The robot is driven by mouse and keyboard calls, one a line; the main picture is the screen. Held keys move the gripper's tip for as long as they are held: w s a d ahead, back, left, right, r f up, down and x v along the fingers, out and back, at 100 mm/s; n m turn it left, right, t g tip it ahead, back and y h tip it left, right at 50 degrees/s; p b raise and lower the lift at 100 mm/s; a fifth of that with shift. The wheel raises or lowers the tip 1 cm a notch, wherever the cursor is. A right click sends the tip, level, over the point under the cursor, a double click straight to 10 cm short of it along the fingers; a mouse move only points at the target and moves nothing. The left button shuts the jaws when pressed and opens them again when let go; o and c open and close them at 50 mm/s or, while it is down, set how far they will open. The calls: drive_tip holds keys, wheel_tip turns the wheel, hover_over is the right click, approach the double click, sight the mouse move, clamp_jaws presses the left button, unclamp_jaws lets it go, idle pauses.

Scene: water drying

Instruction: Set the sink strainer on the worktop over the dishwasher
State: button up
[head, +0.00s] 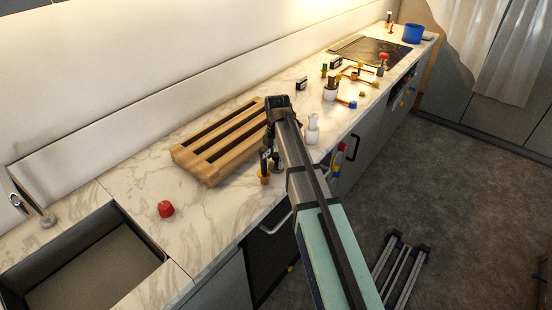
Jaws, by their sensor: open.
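A small red rounded object (166,209) sits on the marble worktop (110,185) to the right of the sink (95,270). I cannot tell whether it is the sink strainer; nothing else in view is clearly one. A dark appliance front with a bar handle (275,226), possibly the dishwasher, lies below the worktop's front edge. My gripper (268,160) hangs at the end of my arm, beside the right end of a wooden slatted rack. It is open, and its fingertips are small and partly hidden. A small orange-and-dark item (264,175) shows just below it.
A white bottle (313,130), a jar (331,90) and several small items crowd farther along, before the dark hob (375,50) and blue pot (413,33). The worktop between sink and rack is mostly clear.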

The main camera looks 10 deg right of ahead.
sight(277, 156)
wheel_tip(277, 156, up, 11)
drive_tip(key=b, duration=0.2)
drive_tip(key=shift+s+d+f+b, duration=0.1)
drive_tip(key=shift+f+b, duration=0.1)
drive_tip(key=shift+b, duration=0.15)
drive_tip(key=shift+r, duration=0.8)
drive_tip(key=shift+s, duration=0.1)
